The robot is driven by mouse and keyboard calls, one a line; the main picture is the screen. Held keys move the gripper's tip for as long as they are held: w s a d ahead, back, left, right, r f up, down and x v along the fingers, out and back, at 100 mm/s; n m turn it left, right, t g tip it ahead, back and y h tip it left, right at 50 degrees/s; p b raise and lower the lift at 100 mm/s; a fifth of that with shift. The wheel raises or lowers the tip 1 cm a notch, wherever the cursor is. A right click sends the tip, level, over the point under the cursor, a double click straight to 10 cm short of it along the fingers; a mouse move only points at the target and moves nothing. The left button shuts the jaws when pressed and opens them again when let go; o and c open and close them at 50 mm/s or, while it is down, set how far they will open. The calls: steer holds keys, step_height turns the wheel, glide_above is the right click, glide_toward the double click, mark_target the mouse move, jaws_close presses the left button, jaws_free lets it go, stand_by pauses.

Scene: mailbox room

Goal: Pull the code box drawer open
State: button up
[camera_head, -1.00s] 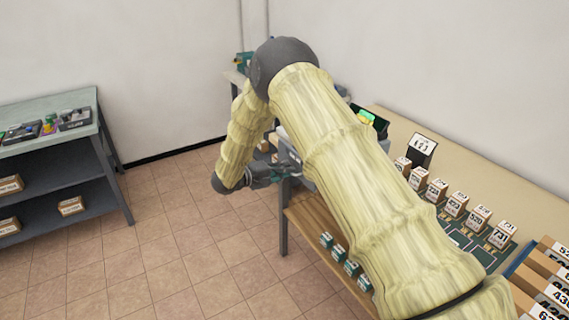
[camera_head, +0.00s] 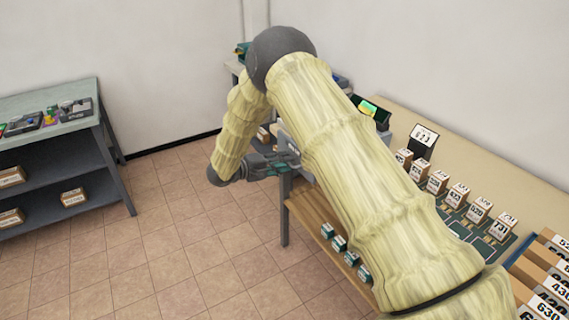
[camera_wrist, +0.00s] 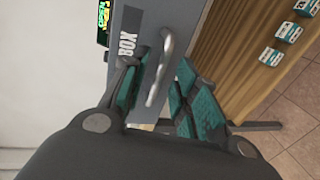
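The grey code box drawer front (camera_wrist: 146,22), with a dark label ending in "BOX", fills the upper middle of the wrist view. Its curved silver handle (camera_wrist: 161,70) lies between the two teal-padded fingers of my gripper (camera_wrist: 165,75). The fingers are apart, with a visible gap beside the handle on the right; contact on the left cannot be told. In the head view my gripper (camera_head: 275,167) is at the table's left end, by the grey box (camera_head: 290,147), which my arm mostly hides. The drawer looks closed.
A small green-lit screen (camera_head: 369,108) is on the table (camera_head: 480,165), with several numbered boxes (camera_head: 437,181) along it. Small teal-and-white boxes (camera_head: 339,243) sit on the lower shelf (camera_head: 318,228). Another table (camera_head: 60,125) is at the left. Open floor (camera_head: 190,240) lies between.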

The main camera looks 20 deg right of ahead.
steer(key=v, duration=1.1)
